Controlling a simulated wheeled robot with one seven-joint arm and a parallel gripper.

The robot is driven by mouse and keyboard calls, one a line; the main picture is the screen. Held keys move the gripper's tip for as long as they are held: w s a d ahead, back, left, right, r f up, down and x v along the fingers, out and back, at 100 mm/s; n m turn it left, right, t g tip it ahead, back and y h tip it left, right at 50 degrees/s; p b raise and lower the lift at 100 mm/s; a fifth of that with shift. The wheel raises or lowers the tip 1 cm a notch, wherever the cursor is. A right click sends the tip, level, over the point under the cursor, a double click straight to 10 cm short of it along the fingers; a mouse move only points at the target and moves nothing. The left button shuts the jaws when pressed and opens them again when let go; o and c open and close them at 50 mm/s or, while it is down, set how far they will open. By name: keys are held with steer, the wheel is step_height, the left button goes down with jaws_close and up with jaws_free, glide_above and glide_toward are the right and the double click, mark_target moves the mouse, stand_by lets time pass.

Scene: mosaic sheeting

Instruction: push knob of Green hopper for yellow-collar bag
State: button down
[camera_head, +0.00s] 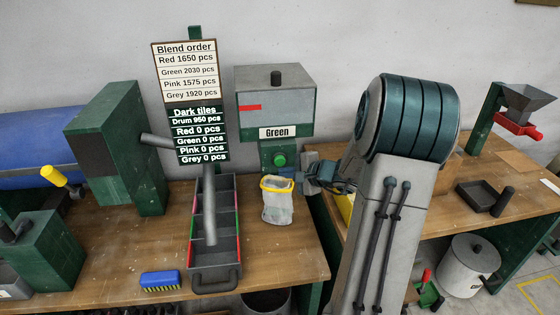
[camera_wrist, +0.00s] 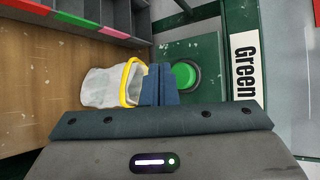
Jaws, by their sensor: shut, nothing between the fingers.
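The Green hopper (camera_head: 275,106) stands at the back of the bench, a grey box labelled "Green" on a green base. Its round green knob (camera_head: 279,160) is on the front of the base, and it also shows in the wrist view (camera_wrist: 184,76). The yellow-collar bag (camera_head: 277,204) stands upright on the bench below the knob; in the wrist view the bag (camera_wrist: 103,88) lies left of the fingers. My gripper (camera_wrist: 160,72) is shut and empty, its fingertips between the yellow collar and the knob in the picture. Whether they touch either cannot be told.
A grey compartment tray (camera_head: 214,275) stands left of the bag, with a grey tube reaching into it. A blue brush (camera_head: 160,280) lies at the bench's front. A sign board (camera_head: 190,100) stands behind. A white pot (camera_head: 468,266) is at the lower right.

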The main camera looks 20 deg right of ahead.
mark_target(279, 164)
steer(key=shift+w+d, duration=0.2)
steer(key=shift+w, duration=0.5)
steer(key=shift+w+f, duration=0.1)
steer(key=shift+w, duration=0.05)
stand_by(1.5)
steer(key=shift+w+d+b, duration=0.1)
steer(key=shift+w+b, duration=0.15)
steer(key=shift+b, duration=0.2)
steer(key=shift+w+d, duration=0.25)
steer(key=shift+w, duration=0.65)
stand_by(0.8)
steer(key=shift+s, duration=0.15)
steer(key=shift+s+a+b, duration=0.2)
steer(key=shift+s+b, duration=0.25)
steer(key=shift+s, duration=0.15)
steer(key=shift+s+a+b, duration=0.15)
steer(key=shift+s+b, duration=0.25)
steer(key=shift+s, duration=0.15)
steer(key=s+b, duration=0.1)
steer(key=s, duration=0.1)
steer(key=s+a+b, duration=0.1)
steer(key=s, duration=0.1)
steer(key=shift+s+a, duration=0.2)
steer(key=shift+s, duration=0.2)
